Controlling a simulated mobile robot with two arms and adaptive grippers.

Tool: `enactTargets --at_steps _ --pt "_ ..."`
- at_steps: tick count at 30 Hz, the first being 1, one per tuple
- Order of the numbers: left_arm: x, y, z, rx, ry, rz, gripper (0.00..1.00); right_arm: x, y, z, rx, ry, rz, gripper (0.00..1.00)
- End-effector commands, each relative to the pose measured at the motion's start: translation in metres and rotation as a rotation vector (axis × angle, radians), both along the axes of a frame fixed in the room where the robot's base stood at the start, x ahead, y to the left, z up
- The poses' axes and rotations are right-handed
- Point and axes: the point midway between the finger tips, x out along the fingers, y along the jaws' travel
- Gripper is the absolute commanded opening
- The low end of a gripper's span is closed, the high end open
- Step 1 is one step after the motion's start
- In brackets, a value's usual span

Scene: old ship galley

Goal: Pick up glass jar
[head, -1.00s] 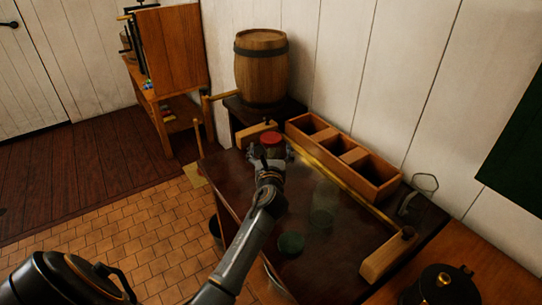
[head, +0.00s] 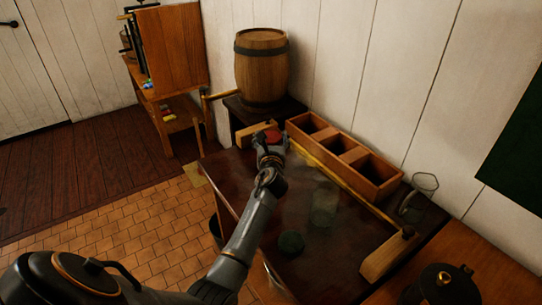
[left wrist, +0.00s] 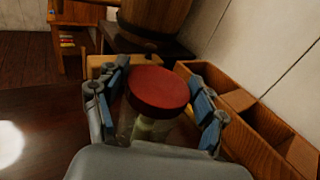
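A glass jar with a red lid (head: 272,136) stands at the far end of the dark table. In the left wrist view its red lid (left wrist: 158,90) and part of its clear body show between the fingers. My left gripper (head: 271,150) has one finger on each side of the jar. In the left wrist view the fingers (left wrist: 160,105) look spread, with a narrow gap visible at the right of the lid. Contact lower on the jar is hidden. My right gripper is not in view.
A wooden compartment box (head: 346,158) lies along the wall right of the jar. A barrel (head: 261,70) stands behind. A clear glass (head: 324,206) and a dark green round item (head: 291,242) are on the table (head: 235,181). Another glass (head: 424,186) is near the right wall.

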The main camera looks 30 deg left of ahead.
Motion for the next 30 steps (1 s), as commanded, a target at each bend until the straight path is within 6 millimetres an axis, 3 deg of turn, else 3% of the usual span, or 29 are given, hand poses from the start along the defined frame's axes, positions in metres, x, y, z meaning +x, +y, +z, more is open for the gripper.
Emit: enactTargets --at_steps 1,9,20,28,30 --pt "0.0 0.0 0.0 0.0 0.0 0.0 0.52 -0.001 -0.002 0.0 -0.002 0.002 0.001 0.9" --pt "0.0 0.0 0.001 0.001 -0.002 0.0 0.0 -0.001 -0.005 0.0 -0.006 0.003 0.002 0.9" --pt "0.0 0.001 0.007 0.003 -0.003 0.001 0.0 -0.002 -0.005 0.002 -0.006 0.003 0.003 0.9" --pt "0.0 0.0 0.037 0.005 -0.004 -0.001 0.0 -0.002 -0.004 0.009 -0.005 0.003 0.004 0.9" --pt "-0.008 -0.001 0.044 0.004 -0.004 0.0 0.0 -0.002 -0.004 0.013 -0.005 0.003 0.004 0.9"
